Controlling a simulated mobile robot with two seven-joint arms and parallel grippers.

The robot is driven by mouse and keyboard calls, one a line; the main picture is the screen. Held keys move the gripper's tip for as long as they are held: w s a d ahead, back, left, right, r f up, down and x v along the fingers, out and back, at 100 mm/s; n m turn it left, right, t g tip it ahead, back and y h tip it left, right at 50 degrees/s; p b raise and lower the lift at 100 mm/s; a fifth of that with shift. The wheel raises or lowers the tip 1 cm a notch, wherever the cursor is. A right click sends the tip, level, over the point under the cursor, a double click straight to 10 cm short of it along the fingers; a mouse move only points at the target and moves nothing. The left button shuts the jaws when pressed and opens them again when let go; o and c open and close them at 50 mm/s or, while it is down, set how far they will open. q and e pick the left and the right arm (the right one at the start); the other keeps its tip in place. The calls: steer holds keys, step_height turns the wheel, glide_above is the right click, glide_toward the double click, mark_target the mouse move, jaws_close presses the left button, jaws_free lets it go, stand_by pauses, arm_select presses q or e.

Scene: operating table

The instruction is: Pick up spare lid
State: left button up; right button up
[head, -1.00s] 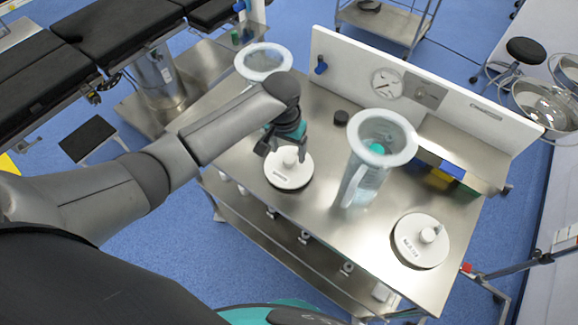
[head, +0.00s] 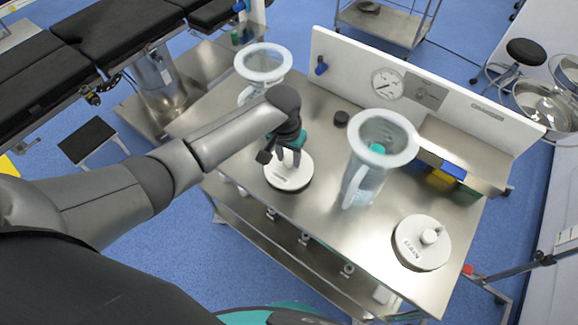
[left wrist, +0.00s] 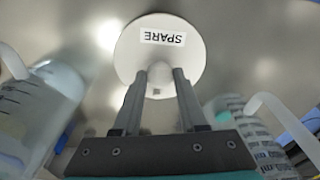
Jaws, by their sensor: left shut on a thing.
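The spare lid (head: 289,178) is a white disc on the steel table, left of the middle canister in the head view. In the left wrist view the lid (left wrist: 189,57) shows its label "SPARE" and a knob between my fingers. My left gripper (head: 288,157) is over the lid. In the left wrist view the left gripper (left wrist: 160,80) is shut on the knob. The lid appears flat on the table. My right gripper is not in view.
A second white lid (head: 421,243) lies at the table's right end. A clear canister (head: 366,180) stands between the lids, and another canister (head: 263,64) stands at the far left. A black cap (head: 341,118) and yellow and blue boxes (head: 446,178) are near the back panel (head: 400,84).

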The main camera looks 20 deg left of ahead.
arm_select(q)
jaws_close()
stand_by(0.8)
